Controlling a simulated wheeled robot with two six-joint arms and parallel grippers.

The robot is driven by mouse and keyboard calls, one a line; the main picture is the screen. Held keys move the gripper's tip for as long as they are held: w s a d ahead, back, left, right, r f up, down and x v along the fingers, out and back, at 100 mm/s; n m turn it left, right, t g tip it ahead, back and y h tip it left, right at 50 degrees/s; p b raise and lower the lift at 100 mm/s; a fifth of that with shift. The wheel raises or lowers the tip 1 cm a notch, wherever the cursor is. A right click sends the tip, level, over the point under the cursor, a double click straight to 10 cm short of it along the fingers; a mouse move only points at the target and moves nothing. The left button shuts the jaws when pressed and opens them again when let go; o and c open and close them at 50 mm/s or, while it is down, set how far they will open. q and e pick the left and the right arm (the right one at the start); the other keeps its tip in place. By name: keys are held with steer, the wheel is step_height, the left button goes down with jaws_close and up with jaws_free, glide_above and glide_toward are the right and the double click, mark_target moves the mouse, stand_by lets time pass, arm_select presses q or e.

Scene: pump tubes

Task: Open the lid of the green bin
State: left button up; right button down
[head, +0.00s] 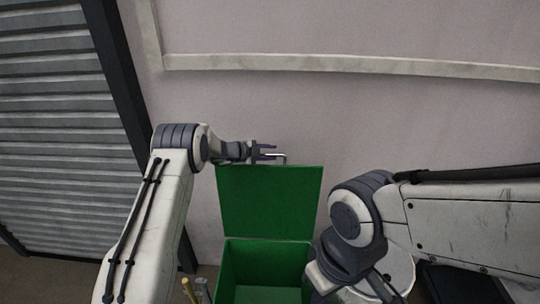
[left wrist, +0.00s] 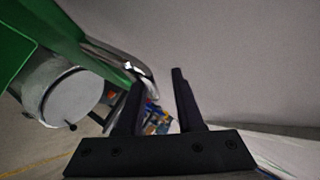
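The green bin (head: 233,268) stands low in the middle of the head view, with its inside showing. Its green lid (head: 270,200) is raised and stands upright behind the opening, near the wall. A metal handle (head: 281,156) sticks up at the lid's top edge; it also shows in the left wrist view (left wrist: 130,68). My left gripper (head: 270,151) is at the handle. In the left wrist view its two fingers (left wrist: 160,95) are apart, with the handle beside and beyond the left finger. My right gripper (head: 385,288) is low, right of the bin, mostly hidden by its arm.
A pale wall (head: 400,120) with a rail (head: 350,68) rises close behind the lid. A grey corrugated shutter (head: 50,120) is at left. Thin upright items (head: 190,290) stand left of the bin. A white round object (left wrist: 70,98) is beside the green in the wrist view.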

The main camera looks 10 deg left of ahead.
arm_select(q)
steer(key=shift+s+a+f, duration=0.1)
steer(key=shift+s+a, duration=0.15)
steer(key=b+v, duration=0.2)
steer(key=v, duration=0.8)
steer(key=shift+b, duration=0.3)
